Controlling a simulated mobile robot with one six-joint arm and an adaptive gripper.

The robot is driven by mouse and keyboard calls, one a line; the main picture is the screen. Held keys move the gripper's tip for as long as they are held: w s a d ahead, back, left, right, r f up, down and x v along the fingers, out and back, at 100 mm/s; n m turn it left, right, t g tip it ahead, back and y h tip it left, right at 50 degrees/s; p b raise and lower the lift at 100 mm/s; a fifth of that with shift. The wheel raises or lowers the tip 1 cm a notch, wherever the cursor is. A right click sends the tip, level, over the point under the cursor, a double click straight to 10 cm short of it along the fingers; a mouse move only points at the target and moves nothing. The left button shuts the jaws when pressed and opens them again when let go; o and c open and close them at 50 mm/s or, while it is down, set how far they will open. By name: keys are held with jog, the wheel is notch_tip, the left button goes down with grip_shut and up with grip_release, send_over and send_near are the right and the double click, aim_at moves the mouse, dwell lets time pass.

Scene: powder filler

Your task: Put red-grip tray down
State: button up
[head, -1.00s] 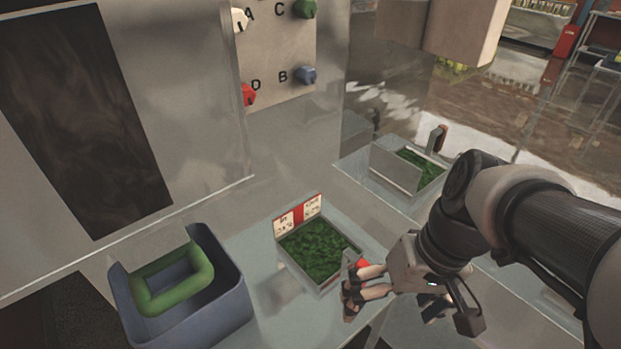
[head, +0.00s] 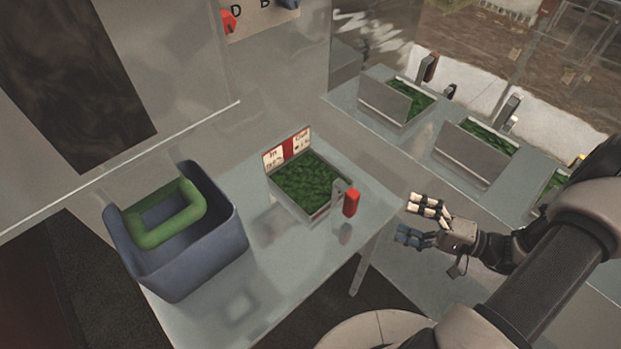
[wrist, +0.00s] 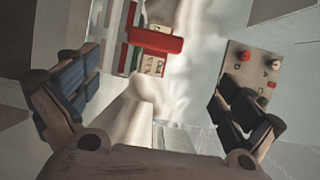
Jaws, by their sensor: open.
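The red-grip tray (head: 312,186) rests on the grey metal table, filled with green leafy material. A red and white label panel (head: 287,149) stands at its back edge. Its red grip (head: 351,203) sticks up at the front right corner. My gripper (head: 418,222) is open and empty, to the right of the tray and apart from the grip. In the wrist view the red grip (wrist: 155,40) shows ahead, between and beyond the spread fingers (wrist: 155,105).
A blue bin (head: 190,262) with a green ring-shaped piece (head: 165,228) stands left of the tray. More trays of green material, one with a brown grip (head: 430,68), sit on the shelf at right. A panel with coloured knobs (head: 262,17) is behind.

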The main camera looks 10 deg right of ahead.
jog(key=shift+m+t, duration=0.4)
jog(key=shift+t, duration=0.3)
jog(key=x, duration=0.3)
jog(key=f+x, duration=0.1)
jog(key=x, duration=0.3)
jog(key=b+x, duration=0.1)
jog(key=x, duration=0.3)
jog(key=shift+w+f, duration=0.35)
jog(key=shift+f, duration=0.05)
jog(key=b+x, duration=0.1)
jog(key=x, duration=0.4)
jog(key=shift+s+a, duration=0.1)
jog(key=shift+a, duration=0.05)
jog(key=shift+c, duration=0.4)
jog(key=c, duration=1.7)
jog(key=shift+r, duration=0.1)
